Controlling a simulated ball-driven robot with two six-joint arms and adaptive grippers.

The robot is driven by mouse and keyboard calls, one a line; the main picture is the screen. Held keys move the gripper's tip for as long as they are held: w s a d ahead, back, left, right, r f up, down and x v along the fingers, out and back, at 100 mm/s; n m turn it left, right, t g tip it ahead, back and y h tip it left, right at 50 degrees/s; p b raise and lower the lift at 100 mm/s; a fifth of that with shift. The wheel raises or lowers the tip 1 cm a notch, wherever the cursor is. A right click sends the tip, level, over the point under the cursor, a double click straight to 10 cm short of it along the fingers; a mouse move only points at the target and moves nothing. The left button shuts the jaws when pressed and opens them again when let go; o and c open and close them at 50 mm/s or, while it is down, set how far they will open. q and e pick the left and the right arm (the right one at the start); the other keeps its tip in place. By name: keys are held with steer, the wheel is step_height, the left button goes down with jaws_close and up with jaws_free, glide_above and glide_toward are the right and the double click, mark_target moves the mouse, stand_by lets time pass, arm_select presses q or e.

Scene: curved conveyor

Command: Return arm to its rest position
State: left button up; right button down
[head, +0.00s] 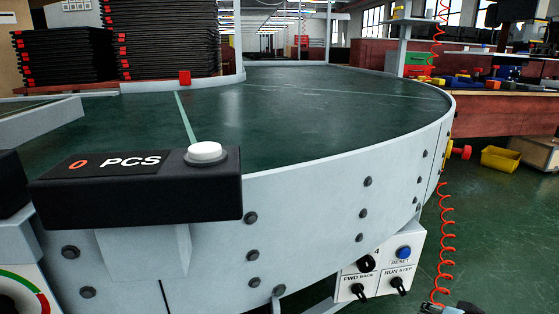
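Neither of my grippers can be made out in the head view, and no arm link of mine is clear. A small dark object with a bluish part (452,308) is cut off at the bottom edge, at the lower end of a red coiled cord (445,240). I cannot tell what it is. The curved conveyor (320,115) fills the middle, with a green belt and a pale metal side wall. Its belt looks empty in the near part.
A black PCS box (135,187) with a white button (205,152) stands at the conveyor's near edge. A control panel (380,270) with a blue button hangs below. Black stacked trays (165,40) stand back left. A yellow bin (500,160) is on the right floor.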

steer(key=s+a+f+n+g, duration=0.2)
steer(key=s, duration=0.8)
steer(key=s+a+f+n+g, duration=0.1)
steer(key=s+a+f+g, duration=0.15)
steer(key=s, duration=0.75)
steer(key=s+a+f+n+g, duration=0.2)
steer(key=s, duration=0.8)
arm_select(q)
steer(key=s+a+f+g, duration=0.2)
steer(key=s+f, duration=0.4)
steer(key=f, duration=0.6)
steer(key=s+a+f+p, duration=0.2)
steer(key=s+f+p, duration=0.1)
steer(key=s+p, duration=1.3)
steer(key=shift+s+p, duration=0.35)
steer(key=shift+p, duration=0.1)
arm_select(e)
steer(key=s+d+f+n+g, duration=0.1)
steer(key=s, duration=0.9)
steer(key=s+d+n+g, duration=0.1)
steer(key=s+n, duration=0.1)
steer(key=s, duration=0.9)
steer(key=shift+d+f+g+h, duration=0.35)
steer(key=shift+d+f+h, duration=0.05)
steer(key=shift+w, duration=0.1)
